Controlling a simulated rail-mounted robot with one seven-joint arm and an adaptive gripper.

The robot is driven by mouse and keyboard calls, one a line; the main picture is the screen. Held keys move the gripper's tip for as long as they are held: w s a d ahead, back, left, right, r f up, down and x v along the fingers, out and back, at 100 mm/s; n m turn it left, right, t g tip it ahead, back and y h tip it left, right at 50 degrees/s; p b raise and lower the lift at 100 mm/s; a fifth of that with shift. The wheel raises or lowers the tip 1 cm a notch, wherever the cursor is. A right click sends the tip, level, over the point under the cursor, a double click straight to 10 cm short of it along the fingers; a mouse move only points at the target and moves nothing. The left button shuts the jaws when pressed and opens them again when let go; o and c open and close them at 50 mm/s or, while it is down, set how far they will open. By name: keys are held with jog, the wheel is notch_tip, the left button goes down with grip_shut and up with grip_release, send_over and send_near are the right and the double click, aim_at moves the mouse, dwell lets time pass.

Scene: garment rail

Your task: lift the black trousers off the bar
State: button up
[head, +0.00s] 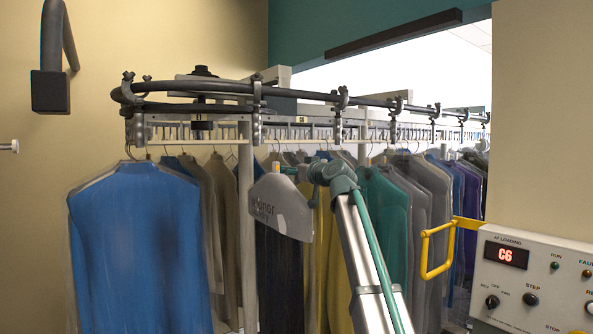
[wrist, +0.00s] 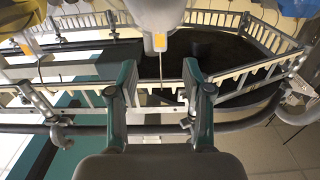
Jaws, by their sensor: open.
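The black trousers (head: 280,270) hang from the rail below a grey-white shoulder cover (head: 282,208) with printed lettering. A small orange tag sits at the top of the cover, near the hanger's neck. In the wrist view the cover (wrist: 157,14) and its orange tag are at the top centre, and a thin hanger hook (wrist: 161,70) runs down from them. My gripper (wrist: 160,84) is open, with one teal-and-grey finger on each side of the hook's line. Whether the fingers touch the hook cannot be told. In the head view my arm's teal joint partly hides the gripper.
A blue garment (head: 140,250) hangs at the left, and a yellow garment (head: 334,270) and a teal garment (head: 382,215) hang to the right. The curved dark rail (head: 350,99) runs above the slotted bar. A control panel (head: 535,275) and yellow handle (head: 437,250) stand at right.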

aim_at(278, 165)
jog(key=shift+p+x, duration=0.7)
jog(key=shift+x, duration=2.05)
jog(key=shift+w+a, duration=0.2)
jog(key=shift+w, duration=0.2)
jog(key=shift+b+x, duration=1.1)
jog(key=shift+x, duration=1.15)
grip_shut()
jog(key=shift+r, duration=0.3)
